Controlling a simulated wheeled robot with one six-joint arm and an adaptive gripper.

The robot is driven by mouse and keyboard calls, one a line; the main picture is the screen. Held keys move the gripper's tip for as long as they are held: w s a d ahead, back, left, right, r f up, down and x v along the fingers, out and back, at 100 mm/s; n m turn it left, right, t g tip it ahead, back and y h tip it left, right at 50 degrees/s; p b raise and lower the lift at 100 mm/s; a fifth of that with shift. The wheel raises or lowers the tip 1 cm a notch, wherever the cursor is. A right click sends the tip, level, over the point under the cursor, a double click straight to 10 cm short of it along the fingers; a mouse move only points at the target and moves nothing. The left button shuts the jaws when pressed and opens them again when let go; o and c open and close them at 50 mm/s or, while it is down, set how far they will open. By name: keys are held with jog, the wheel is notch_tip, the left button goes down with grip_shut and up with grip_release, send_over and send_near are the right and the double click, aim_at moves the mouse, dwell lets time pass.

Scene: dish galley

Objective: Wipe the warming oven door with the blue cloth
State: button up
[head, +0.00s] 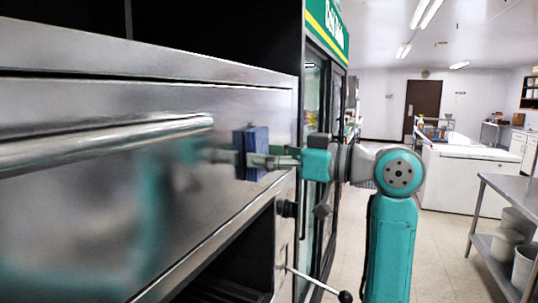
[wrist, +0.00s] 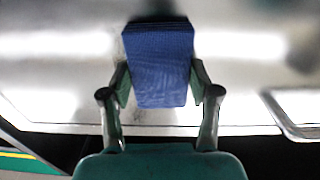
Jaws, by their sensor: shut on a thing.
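The blue cloth (head: 252,152) is a folded, block-like pad held in front of the steel warming oven door (head: 70,215). My gripper (head: 262,162) is shut on the cloth from its right side. In the wrist view the cloth (wrist: 160,68) sits between the two fingers of my gripper (wrist: 160,95), with the metal door (wrist: 60,60) behind it. The cloth is at the right part of the door and looks against it or very close; I cannot tell if it touches. The door mirrors my arm.
A long handle bar (head: 110,143) sticks out from the door, left of the cloth. A dark open bay (head: 240,255) lies below the door. A glass-door fridge (head: 322,120) stands behind. A steel table (head: 510,190) is at right, with clear floor (head: 440,255) between.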

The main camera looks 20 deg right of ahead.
aim_at(243, 145)
jog(key=shift+s+a, duration=1.05)
jog(key=shift+a, duration=0.15)
jog(key=shift+r, duration=1.2)
jog(key=shift+w+d, duration=1.4)
jog(key=shift+w, duration=0.05)
jog(key=w+d, duration=0.5)
jog(key=shift+d, duration=0.15)
jog(key=shift+s+a, duration=3.95)
jog(key=shift+a, duration=0.2)
